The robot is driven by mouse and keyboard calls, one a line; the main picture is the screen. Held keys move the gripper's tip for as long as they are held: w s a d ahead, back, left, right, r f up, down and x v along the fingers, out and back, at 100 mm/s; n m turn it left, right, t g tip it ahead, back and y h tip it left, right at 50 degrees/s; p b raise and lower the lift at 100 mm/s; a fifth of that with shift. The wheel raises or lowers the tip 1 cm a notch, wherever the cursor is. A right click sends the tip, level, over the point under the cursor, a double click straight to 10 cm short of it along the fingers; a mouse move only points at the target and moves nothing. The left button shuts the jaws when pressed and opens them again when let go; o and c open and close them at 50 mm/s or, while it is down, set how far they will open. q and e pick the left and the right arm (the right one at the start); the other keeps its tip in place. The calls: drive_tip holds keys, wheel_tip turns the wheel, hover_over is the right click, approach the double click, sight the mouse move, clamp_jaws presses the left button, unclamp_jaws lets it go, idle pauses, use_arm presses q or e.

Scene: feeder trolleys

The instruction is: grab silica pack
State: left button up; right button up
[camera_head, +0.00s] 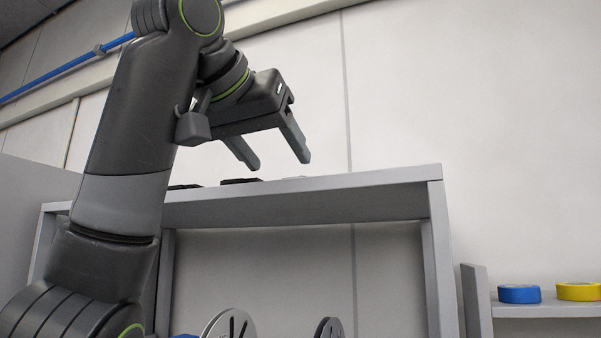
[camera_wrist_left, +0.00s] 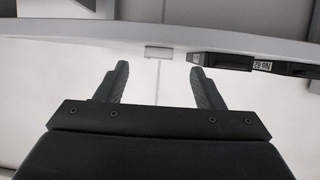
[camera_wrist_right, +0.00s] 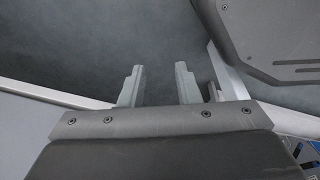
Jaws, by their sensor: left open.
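A small pale flat packet, which looks like the silica pack (camera_head: 294,178), lies on top of the grey shelf (camera_head: 300,207) in the head view. It also shows as a light rectangle in the left wrist view (camera_wrist_left: 158,52), ahead of the fingers and roughly centred between them. My left gripper (camera_head: 278,161) is open and empty, above the shelf top and pointing down towards it. It is apart from the packet. My right gripper (camera_wrist_right: 159,69) shows only in its wrist view, with a gap between its fingers and nothing in it, over a dark grey floor.
A dark item with a white label (camera_wrist_left: 262,66) lies on the shelf just right of the packet in the left wrist view. A blue roll (camera_head: 519,294) and a yellow roll (camera_head: 579,291) sit on a lower shelf at right. Round slotted discs (camera_head: 229,325) stand below the shelf top.

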use_arm(q)
drive_tip(key=shift+w+d+f+p, duration=0.1)
drive_tip(key=shift+w+d+p, duration=0.3)
drive_tip(key=shift+w+p, duration=0.65)
drive_tip(key=shift+w+d+p, duration=0.4)
drive_tip(key=shift+w+p, duration=0.05)
drive_tip(key=shift+p, duration=1.2)
drive_tip(key=shift+w+d+f+p, duration=0.25)
drive_tip(key=shift+w+f+p, duration=0.1)
drive_tip(key=shift+w+p, duration=0.25)
drive_tip(key=shift+w+d+f, duration=0.1)
drive_tip(key=shift+w+f, duration=0.15)
drive_tip(key=shift+f, duration=0.05)
drive_tip(key=c, duration=1.1)
drive_tip(key=shift+o, duration=0.2)
drive_tip(key=shift+r, duration=0.1)
wheel_tip(320, 180, up, 10)
drive_tip(key=p, duration=0.1)
